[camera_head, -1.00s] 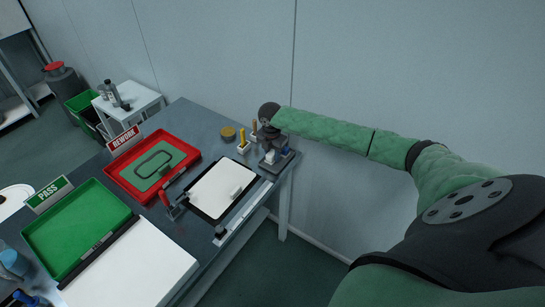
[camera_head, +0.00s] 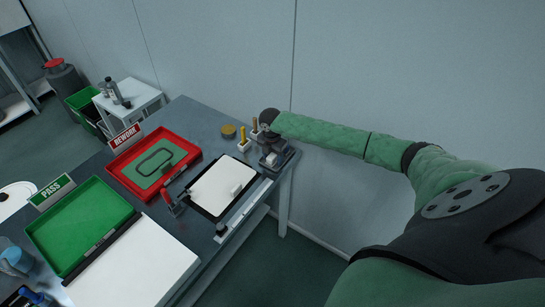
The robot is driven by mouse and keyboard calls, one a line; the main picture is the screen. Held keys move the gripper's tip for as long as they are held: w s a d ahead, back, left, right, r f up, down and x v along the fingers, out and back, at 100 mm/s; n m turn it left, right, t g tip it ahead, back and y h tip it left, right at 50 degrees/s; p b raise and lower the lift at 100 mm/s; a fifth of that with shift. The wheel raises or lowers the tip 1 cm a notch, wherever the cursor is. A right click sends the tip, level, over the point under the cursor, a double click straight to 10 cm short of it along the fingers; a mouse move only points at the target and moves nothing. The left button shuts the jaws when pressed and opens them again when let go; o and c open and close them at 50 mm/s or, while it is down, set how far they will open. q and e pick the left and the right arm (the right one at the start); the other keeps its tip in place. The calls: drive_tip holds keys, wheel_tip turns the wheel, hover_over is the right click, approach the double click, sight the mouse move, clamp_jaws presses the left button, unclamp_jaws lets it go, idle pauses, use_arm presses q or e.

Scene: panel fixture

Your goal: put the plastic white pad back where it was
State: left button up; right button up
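My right arm reaches in from the right over the far right corner of the table. My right gripper (camera_head: 268,140) is dark, small and pointed down above a black stand (camera_head: 285,158). A small white piece (camera_head: 271,160), perhaps the plastic white pad, shows at the stand just below the gripper. I cannot tell whether the fingers grip it or whether they are open. My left gripper is not in view.
Yellow-handled tools (camera_head: 243,137) in white holders and a yellow-brown round item (camera_head: 228,131) stand left of the stand. The red REWORK tray (camera_head: 128,188), green PASS tray (camera_head: 105,195) and a large white board (camera_head: 145,262) fill the left side. A wall is behind.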

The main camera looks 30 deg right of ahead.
sight(272, 155)
drive_tip(key=shift+r, duration=0.45)
wheel_tip(272, 155, up, 2)
drive_tip(key=shift+r+b, duration=0.2)
drive_tip(key=shift+b, duration=0.55)
wheel_tip(272, 155, up, 7)
drive_tip(key=shift+a+r+b, duration=0.15)
drive_tip(key=shift+r+b, duration=0.05)
drive_tip(key=shift+b, duration=1)
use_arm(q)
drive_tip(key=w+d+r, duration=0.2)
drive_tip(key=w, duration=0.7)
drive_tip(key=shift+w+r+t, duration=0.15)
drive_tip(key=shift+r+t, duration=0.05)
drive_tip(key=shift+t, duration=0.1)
use_arm(e)
drive_tip(key=shift+r, duration=0.8)
